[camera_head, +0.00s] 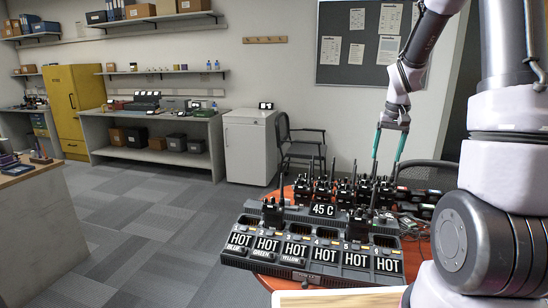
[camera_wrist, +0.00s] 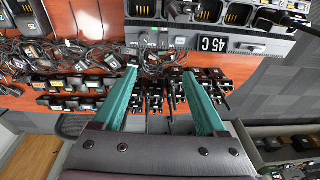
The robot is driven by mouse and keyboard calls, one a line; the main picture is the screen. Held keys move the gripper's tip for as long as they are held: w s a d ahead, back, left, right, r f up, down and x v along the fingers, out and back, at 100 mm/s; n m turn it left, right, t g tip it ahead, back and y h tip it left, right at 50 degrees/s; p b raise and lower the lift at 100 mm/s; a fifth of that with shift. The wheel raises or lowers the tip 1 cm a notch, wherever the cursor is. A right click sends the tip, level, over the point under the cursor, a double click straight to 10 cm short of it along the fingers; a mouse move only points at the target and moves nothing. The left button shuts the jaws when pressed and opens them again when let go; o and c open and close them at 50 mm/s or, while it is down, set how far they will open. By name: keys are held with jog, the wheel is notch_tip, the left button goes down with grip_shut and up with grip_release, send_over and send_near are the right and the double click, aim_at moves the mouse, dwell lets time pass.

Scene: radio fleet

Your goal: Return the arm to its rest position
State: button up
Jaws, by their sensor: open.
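My gripper (camera_head: 387,158) hangs at the end of my arm above the radio table, with its two green fingers pointing down. The wrist view shows the same gripper (camera_wrist: 157,85) with its fingers spread apart and nothing between them. Below and beyond the fingertips, several black radios (camera_wrist: 205,88) stand on the table. In the head view a row of black radios (camera_head: 345,190) stands behind the charger dock. My arm comes in from the right side of the head view.
A charger dock (camera_head: 310,254) with HOT labels and a "45 C" sign (camera_head: 322,210) sits on the orange table (camera_wrist: 95,60). Cables (camera_wrist: 60,62) and small devices lie beside the radios. A chair (camera_head: 303,150) and white cabinet (camera_head: 250,148) stand behind. Carpet floor (camera_head: 140,230) at left is clear.

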jog(key=s+a+r+t, duration=0.1)
jog(key=s+a+r, duration=0.2)
jog(key=s+r, duration=0.25)
jog(key=s+a+r+t, duration=0.2)
jog(key=s+a+r, duration=0.15)
jog(key=r, duration=0.35)
jog(key=s+a+r+t+y, duration=0.1)
jog(key=s+a+r, duration=0.1)
jog(key=s, duration=0.5)
jog(key=s+a+r+t+y, duration=0.1)
jog(key=s+a+r, duration=0.1)
jog(key=s+r, duration=0.2)
jog(key=s, duration=0.3)
jog(key=shift+s+a+r+m, duration=0.15)
jog(key=shift+s+m, duration=0.15)
jog(key=shift+m, duration=0.1)
